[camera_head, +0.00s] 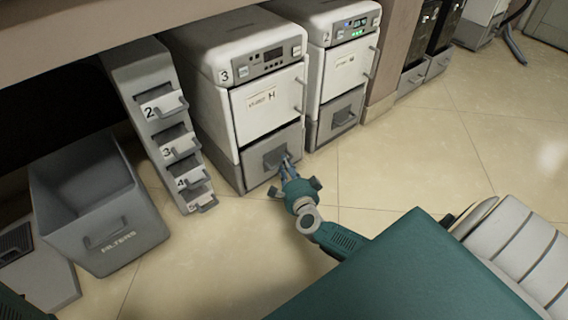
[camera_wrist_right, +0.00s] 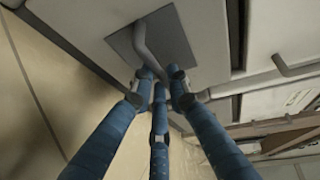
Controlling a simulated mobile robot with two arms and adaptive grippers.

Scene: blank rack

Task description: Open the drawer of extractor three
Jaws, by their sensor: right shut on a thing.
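Extractor three (camera_head: 238,92) is a white and grey unit labelled 3, standing left of extractor two. Its grey drawer (camera_head: 254,171) is at the bottom, below the white door, and looks flush with the body. The drawer handle (camera_wrist_right: 143,45) is a grey bar over a dark recess. My right gripper (camera_head: 284,165) is at this handle in the head view. In the right wrist view, the blue fingers of the right gripper (camera_wrist_right: 160,85) are closed around the lower end of the handle. My left gripper is not in view.
Extractor two (camera_head: 340,60) stands directly right. A numbered filter rack (camera_head: 150,95) stands left, with a grey bin marked FILTERS (camera_head: 95,205) beside it. The tiled floor (camera_head: 400,165) in front of the extractors is clear to the right.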

